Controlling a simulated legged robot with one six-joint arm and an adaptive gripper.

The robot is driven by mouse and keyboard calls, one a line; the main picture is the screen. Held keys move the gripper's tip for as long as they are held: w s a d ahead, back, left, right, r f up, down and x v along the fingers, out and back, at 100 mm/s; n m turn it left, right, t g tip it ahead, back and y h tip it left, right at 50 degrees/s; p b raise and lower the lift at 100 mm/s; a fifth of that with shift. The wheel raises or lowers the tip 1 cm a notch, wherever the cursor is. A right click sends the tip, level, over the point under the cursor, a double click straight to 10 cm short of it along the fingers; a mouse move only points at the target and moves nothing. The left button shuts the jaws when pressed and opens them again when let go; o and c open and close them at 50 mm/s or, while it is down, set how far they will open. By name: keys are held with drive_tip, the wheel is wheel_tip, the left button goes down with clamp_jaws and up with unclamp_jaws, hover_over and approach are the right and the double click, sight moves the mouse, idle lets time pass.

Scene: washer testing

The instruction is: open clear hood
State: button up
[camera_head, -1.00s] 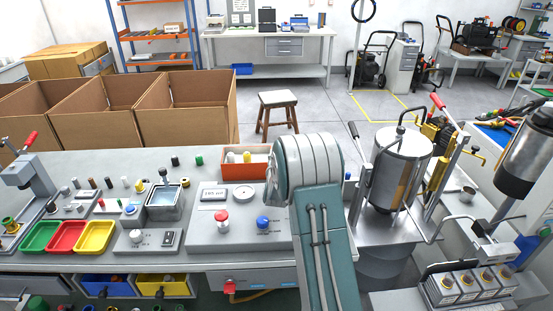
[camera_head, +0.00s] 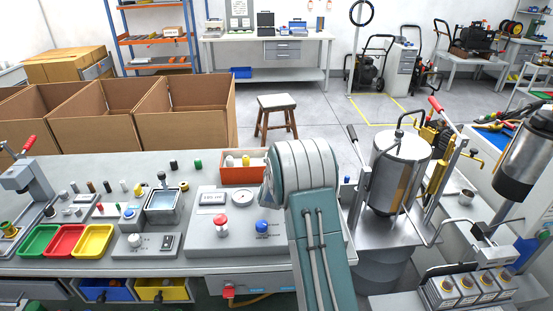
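I cannot make out for certain which thing is the clear hood. A tall shiny cylinder (camera_head: 392,165) with a handle on top stands on a metal stand to the right of my arm; I cannot tell whether it is see-through. A small square unit (camera_head: 163,203) with a pale, glassy-looking top sits on the bench to the left. My arm rises from the bottom centre, and its thick grey-green link hides part of the bench. My gripper is not in view.
The grey control box (camera_head: 238,231) with red and blue knobs lies left of my arm. An orange bin (camera_head: 241,175) is behind it. Green, red and yellow trays (camera_head: 66,239) sit farther left. Large cardboard boxes (camera_head: 185,130) stand behind the bench; a stool (camera_head: 276,103) stands on open floor.

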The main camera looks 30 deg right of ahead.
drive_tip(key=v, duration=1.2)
